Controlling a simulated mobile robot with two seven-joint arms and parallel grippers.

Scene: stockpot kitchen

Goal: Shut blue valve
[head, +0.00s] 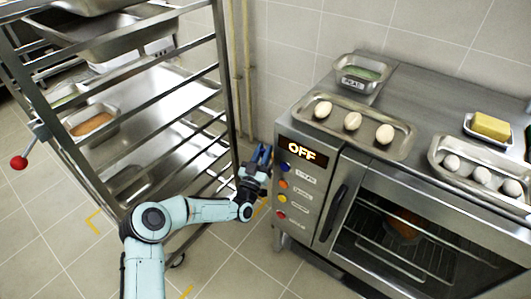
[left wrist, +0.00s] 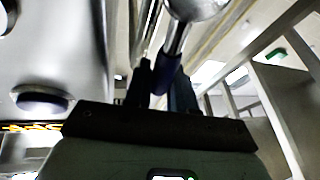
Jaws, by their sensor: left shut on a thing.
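My left gripper (head: 261,157) is between the rack and the oven's left front corner, with its fingers pointing up toward the wall pipes. In the left wrist view its two dark fingers (left wrist: 163,88) are closed around a dark blue handle at the end of a shiny metal lever. I take this handle to be the blue valve (left wrist: 170,60). The lever runs up to a rounded metal part at the top edge. In the head view the handle is mostly hidden among the fingers. My right gripper is in neither view.
The steel oven (head: 390,185) stands close on the right, its display (head: 302,152) reading OFF above several coloured knobs. A metal rack (head: 150,130) with trays is on the left, with a red-ended lever (head: 18,162). Vertical pipes (head: 247,70) run along the wall. Tiled floor is clear in front.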

